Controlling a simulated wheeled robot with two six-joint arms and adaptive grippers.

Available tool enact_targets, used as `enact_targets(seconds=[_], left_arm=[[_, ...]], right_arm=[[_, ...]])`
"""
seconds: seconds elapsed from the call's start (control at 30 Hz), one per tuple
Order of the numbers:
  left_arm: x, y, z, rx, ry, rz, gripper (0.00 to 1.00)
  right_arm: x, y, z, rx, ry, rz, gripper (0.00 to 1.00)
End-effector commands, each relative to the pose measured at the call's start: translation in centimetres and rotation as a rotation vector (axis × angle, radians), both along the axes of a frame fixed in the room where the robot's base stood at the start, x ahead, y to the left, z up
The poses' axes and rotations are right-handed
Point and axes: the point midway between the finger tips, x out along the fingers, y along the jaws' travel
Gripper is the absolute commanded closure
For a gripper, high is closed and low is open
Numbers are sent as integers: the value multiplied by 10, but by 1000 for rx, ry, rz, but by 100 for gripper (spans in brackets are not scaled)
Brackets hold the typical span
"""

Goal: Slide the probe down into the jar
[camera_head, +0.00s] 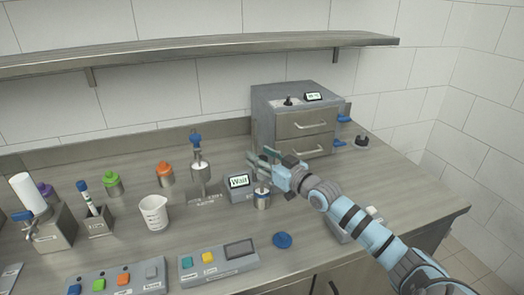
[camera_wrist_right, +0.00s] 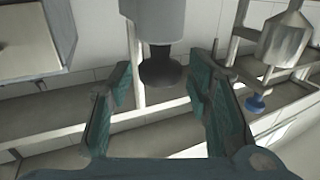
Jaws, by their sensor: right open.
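A small jar (camera_head: 262,201) stands on the bench beside a grey unit (camera_head: 240,182) whose screen reads "Wait". A pale upright piece (camera_head: 262,188), possibly the probe, shows at the jar's mouth; I cannot tell how deep it sits. My right gripper (camera_head: 262,160) is open just above it, reaching in from the right. In the right wrist view a grey cylinder with a black end (camera_wrist_right: 160,65) lies in front of the spread fingers, with gaps on both sides. My left gripper is not in view.
A blue lid (camera_head: 283,240) lies in front of the jar. A drawer cabinet (camera_head: 295,120) stands behind the gripper. A white beaker (camera_head: 154,212) and a blue-topped stand (camera_head: 198,165) are to the left. Button panels (camera_head: 220,262) line the front.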

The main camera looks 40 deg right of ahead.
Motion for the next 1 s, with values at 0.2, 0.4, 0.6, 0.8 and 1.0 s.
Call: enact_targets(seconds=[0.2, 0.4, 0.6, 0.8, 1.0], left_arm=[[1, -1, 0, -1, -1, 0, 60], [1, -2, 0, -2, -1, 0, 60], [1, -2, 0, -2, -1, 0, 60], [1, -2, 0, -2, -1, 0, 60], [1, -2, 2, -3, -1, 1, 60]], right_arm=[[0, 0, 51, -6, -4, -1, 54], [0, -1, 89, -2, -2, -2, 54], [0, 0, 94, 0, -1, -2, 54], [0, 0, 94, 0, 0, -2, 54], [0, 0, 96, 0, 0, -1, 54]])
